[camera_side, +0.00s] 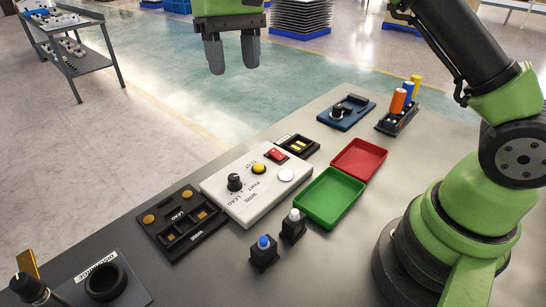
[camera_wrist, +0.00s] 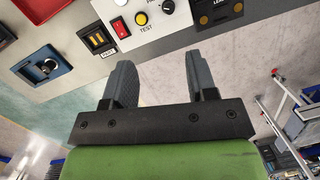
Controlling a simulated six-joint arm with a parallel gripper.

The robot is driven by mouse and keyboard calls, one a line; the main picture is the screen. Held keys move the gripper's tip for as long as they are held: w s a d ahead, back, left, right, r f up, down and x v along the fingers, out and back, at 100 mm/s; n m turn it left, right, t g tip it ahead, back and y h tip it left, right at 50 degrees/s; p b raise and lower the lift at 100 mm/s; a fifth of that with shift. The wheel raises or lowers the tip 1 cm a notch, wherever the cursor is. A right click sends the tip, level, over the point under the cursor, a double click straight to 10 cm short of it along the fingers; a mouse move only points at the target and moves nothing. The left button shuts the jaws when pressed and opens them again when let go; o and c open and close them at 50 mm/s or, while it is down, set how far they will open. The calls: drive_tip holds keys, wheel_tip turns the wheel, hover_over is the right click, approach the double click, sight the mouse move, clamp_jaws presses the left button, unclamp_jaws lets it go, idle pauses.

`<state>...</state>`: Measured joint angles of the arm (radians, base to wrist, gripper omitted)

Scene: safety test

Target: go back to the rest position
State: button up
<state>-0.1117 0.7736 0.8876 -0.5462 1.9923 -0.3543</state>
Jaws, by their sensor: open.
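My gripper (camera_side: 232,53) is at the top of the side view, raised above and beyond the far edge of the worktable (camera_side: 330,110). Its two grey fingers point down, stand apart and hold nothing. The fingers also show in the wrist view (camera_wrist: 158,78), with an open gap between them. Below the gripper in the side view is a white test box (camera_side: 218,192) with a black knob, a yellow button, a red switch and a white button. Part of this box shows beyond the fingertips in the wrist view (camera_wrist: 170,35).
On the table are a green tray (camera_side: 330,199), a red tray (camera_side: 359,160), a black lead holder (camera_side: 170,245), a blue device (camera_side: 346,112), a rack of coloured cylinders (camera_side: 397,118) and two small button blocks. A round black holder (camera_side: 104,282) stands front left. Air around the gripper is clear.

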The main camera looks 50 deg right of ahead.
drive_tip(key=s+d+r+t, duration=0.2)
drive_tip(key=s+r+t, duration=0.2)
drive_tip(key=s+r, duration=0.6)
drive_tip(key=s+f+m+t, duration=0.1)
drive_tip(key=s+f+t, duration=0.1)
drive_tip(key=s, duration=0.4)
drive_tip(key=s+d+f+t, duration=0.1)
drive_tip(key=s+f+t, duration=0.2)
drive_tip(key=s, duration=0.4)
drive_tip(key=shift+d+m+y, duration=0.15)
drive_tip(key=shift+m+y, duration=0.25)
